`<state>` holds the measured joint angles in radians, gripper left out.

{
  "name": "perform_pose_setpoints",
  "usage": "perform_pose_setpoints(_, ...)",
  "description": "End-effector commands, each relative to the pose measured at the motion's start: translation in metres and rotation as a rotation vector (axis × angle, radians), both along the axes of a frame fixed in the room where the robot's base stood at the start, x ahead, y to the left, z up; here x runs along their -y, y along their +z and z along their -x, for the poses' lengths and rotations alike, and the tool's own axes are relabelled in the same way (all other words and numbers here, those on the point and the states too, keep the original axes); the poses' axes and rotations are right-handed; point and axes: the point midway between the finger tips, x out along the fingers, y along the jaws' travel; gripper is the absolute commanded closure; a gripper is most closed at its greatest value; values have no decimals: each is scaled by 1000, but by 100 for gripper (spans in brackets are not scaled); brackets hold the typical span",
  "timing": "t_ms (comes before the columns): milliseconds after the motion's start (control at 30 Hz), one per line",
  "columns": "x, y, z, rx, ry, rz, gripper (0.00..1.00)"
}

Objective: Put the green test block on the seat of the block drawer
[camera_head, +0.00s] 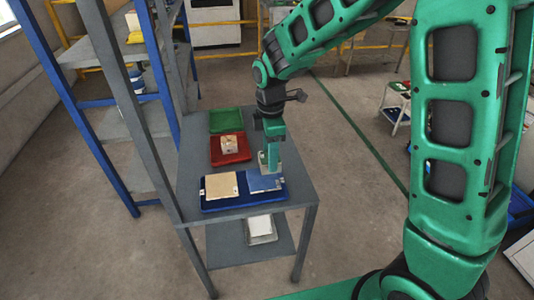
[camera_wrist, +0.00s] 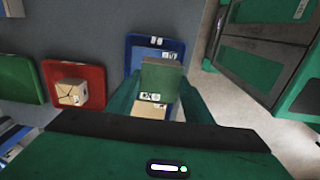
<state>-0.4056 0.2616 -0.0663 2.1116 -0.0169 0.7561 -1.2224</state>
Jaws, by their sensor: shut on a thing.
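The green test block (camera_wrist: 162,78) is a dull green block between my gripper's fingers in the wrist view. My gripper (camera_head: 268,160) is shut on it and points down over the right part of the blue tray on the table. In the head view the block (camera_head: 263,161) shows only as a small pale green patch by the fingers. In the wrist view the block hides part of the blue tray behind it. I cannot tell which thing is the block drawer or where its seat is.
The blue tray (camera_head: 232,206) holds a tan tile (camera_head: 221,186) and a blue tile (camera_head: 262,182). Behind it are a red tray (camera_head: 216,160) with a carton (camera_head: 229,144) and an empty green tray (camera_head: 226,121). A blue-posted shelf rack (camera_head: 88,108) stands close on the left.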

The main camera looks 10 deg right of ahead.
Motion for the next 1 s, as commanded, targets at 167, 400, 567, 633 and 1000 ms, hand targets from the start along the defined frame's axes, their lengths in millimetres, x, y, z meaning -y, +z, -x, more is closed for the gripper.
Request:
perform_pose_setpoints(167,36,-22,-10,-3,-10,1,73)
perform_pose_setpoints(400,79,-49,-24,-2,-10,1,73)
perform_pose_setpoints(567,96,-59,-30,0,-8,0,73)
perform_pose_setpoints(633,99,-61,-31,0,-7,0,73)
perform_pose_setpoints(1000,100,-97,-30,-4,-7,1,73)
